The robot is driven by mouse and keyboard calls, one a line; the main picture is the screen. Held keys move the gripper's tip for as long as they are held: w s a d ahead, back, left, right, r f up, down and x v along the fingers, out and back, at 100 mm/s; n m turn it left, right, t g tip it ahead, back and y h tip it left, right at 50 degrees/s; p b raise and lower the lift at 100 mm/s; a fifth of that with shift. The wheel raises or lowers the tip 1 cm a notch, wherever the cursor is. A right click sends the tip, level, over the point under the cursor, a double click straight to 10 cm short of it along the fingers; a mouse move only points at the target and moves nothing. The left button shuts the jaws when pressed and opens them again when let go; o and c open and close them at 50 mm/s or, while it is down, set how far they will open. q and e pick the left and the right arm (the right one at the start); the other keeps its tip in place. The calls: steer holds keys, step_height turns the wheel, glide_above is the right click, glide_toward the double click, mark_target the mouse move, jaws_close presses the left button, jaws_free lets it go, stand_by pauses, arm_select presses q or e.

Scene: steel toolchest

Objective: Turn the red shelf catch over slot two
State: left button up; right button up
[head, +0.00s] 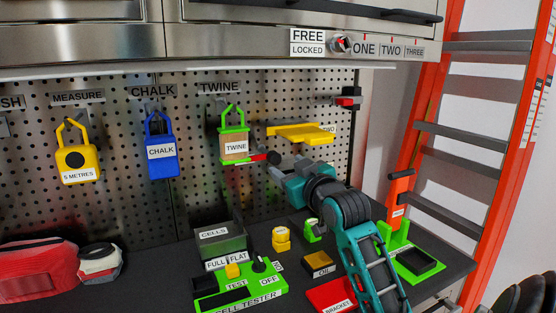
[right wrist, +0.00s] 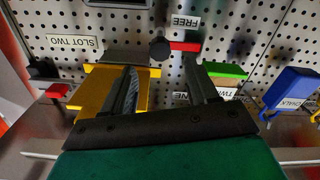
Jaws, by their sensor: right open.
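The red catch (head: 259,158) is a short red bar beside a round black knob (head: 274,158) on the pegboard, just below the yellow shelf (head: 290,131) marked TWO. In the right wrist view, which is upside down, the red bar (right wrist: 185,46) extends right from the knob (right wrist: 160,50), close to a FREE label (right wrist: 186,22). A SLOT TWO label (right wrist: 66,42) shows to the left. My right gripper (head: 277,172) is open. In the wrist view its two fingers (right wrist: 163,78) stand apart, with the catch beyond their tips; contact cannot be told. My left gripper is out of view.
A green twine holder (head: 235,148) hangs close left of the catch, with a blue chalk padlock (head: 161,152) further left. A second red-and-black fitting (head: 347,98) is at upper right. Bins and a green cell tester (head: 240,292) stand on the bench below.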

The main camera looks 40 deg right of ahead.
mark_target(276, 159)
steer(key=shift+x, duration=3.05)
steer(key=shift+c, duration=0.3)
steer(key=c, duration=1)
